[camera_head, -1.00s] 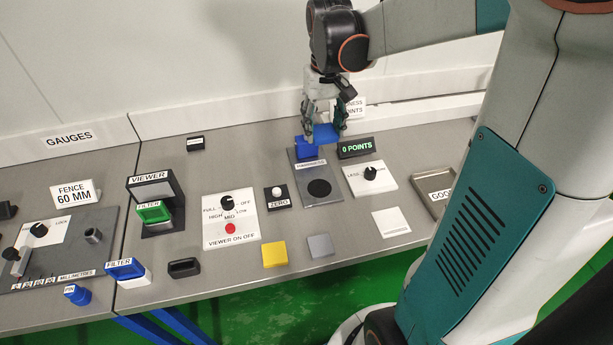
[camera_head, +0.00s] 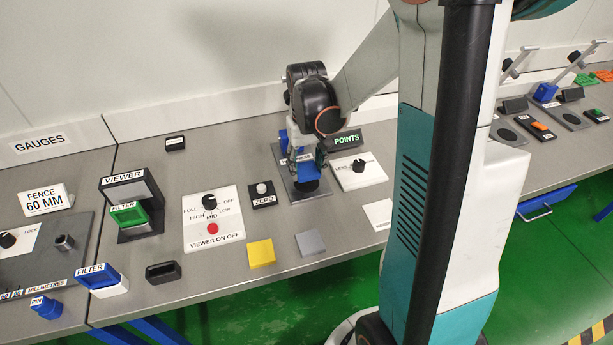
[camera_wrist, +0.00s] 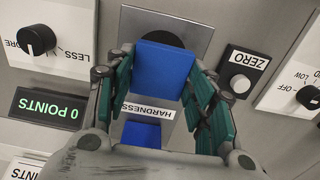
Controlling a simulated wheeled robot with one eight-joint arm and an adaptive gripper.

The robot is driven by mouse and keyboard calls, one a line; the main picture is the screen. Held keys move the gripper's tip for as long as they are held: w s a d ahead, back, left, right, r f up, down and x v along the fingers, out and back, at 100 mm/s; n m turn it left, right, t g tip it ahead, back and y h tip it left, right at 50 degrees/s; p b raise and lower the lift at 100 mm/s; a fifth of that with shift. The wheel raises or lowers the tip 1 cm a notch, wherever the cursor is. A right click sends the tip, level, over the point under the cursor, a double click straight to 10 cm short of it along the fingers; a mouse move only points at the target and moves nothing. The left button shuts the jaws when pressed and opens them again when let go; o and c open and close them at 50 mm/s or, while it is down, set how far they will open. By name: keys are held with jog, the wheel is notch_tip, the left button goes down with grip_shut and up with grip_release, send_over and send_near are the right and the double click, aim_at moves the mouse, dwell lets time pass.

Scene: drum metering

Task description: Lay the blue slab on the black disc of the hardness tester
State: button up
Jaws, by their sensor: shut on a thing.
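The blue slab (camera_wrist: 162,70) is held between the fingers of my gripper (camera_wrist: 160,78) in the wrist view. The slab also shows under my gripper in the head view (camera_head: 309,172). The hardness tester is a grey plate (camera_wrist: 200,22) with a "HARDNESS" label and a blue block (camera_wrist: 141,134). Its black disc (camera_wrist: 160,38) shows as an arc beyond the slab, which covers the rest. In the head view the disc (camera_head: 308,187) lies just below the slab. I cannot tell whether the slab touches the disc.
A "0 POINTS" display (camera_wrist: 47,108) and a plate with a black knob (camera_head: 358,167) stand beside the tester. On its other side is a ZERO button (camera_head: 262,193). A yellow slab (camera_head: 261,253) and a grey slab (camera_head: 310,242) lie nearer the table's front edge.

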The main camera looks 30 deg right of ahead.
aim_at(306, 169)
jog(key=shift+f+b, duration=0.6)
jog(key=shift+f, duration=1.25)
jog(key=shift+f, duration=0.1)
jog(key=o, duration=1.1)
notch_tip(306, 169, up, 12)
jog(key=p, duration=0.4)
